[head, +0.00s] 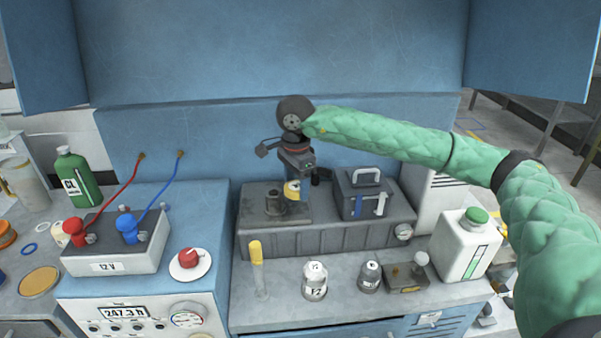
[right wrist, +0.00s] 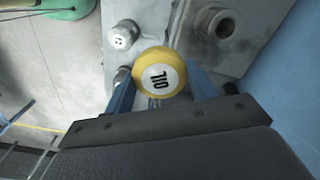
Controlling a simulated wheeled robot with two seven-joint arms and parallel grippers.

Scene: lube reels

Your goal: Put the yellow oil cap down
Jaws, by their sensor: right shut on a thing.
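The yellow oil cap (right wrist: 160,72) has a white disc marked OIL and fills the middle of the right wrist view. The two blue fingers of my right gripper (right wrist: 161,84) are closed on its sides. In the head view the yellow cap (head: 292,190) shows under my right gripper (head: 294,184), over the grey machine block (head: 325,240). An open round neck (right wrist: 216,24) stands on the block beside the cap in the wrist view. I cannot tell whether the cap touches the surface below. My left gripper is not in view.
A dark box with a handle (head: 365,195) stands just right of the gripper on the block. In front are a yellow-topped tube (head: 257,265), small white-and-grey bottles (head: 315,281) and a white jug (head: 464,246). A 12 V box (head: 115,245) is left.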

